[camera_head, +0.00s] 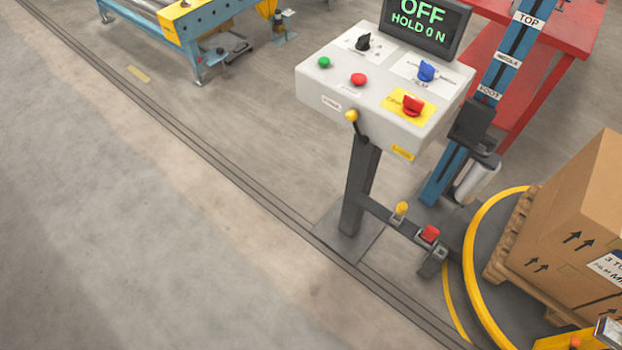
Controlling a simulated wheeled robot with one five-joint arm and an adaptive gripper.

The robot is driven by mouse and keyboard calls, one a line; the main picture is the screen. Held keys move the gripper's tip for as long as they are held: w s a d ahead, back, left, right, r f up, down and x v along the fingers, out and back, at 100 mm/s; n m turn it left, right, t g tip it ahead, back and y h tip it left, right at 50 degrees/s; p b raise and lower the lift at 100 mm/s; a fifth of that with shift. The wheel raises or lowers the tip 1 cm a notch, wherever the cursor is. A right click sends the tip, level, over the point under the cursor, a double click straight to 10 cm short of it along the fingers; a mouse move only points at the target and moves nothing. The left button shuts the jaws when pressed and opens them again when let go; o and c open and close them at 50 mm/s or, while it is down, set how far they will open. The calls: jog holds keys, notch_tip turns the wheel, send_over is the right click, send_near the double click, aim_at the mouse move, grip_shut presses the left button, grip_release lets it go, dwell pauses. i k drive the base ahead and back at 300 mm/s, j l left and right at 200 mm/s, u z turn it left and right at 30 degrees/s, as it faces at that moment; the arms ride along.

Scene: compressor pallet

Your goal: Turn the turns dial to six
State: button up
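A light grey control box (330,85) stands on a dark post. Its top carries a black knob (363,42) at the back left, a blue knob (427,70) at the back right and a red knob (412,105) on a yellow plate at the front right. The small print around the knobs is too small to read, so I cannot tell which one is the turns dial or where it points. A screen (428,22) behind the box reads OFF and HOLD 0 N.
A green button (324,62), a red button (358,79) and a yellow-tipped lever (352,116) are on the box. Pedals (429,234) stand low beside the post. Cartons (575,215) on a pallet stand right, inside a yellow ring (470,250). Floor at left is clear.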

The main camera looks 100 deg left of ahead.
aim_at(363, 44)
jog(key=u, duration=2.95)
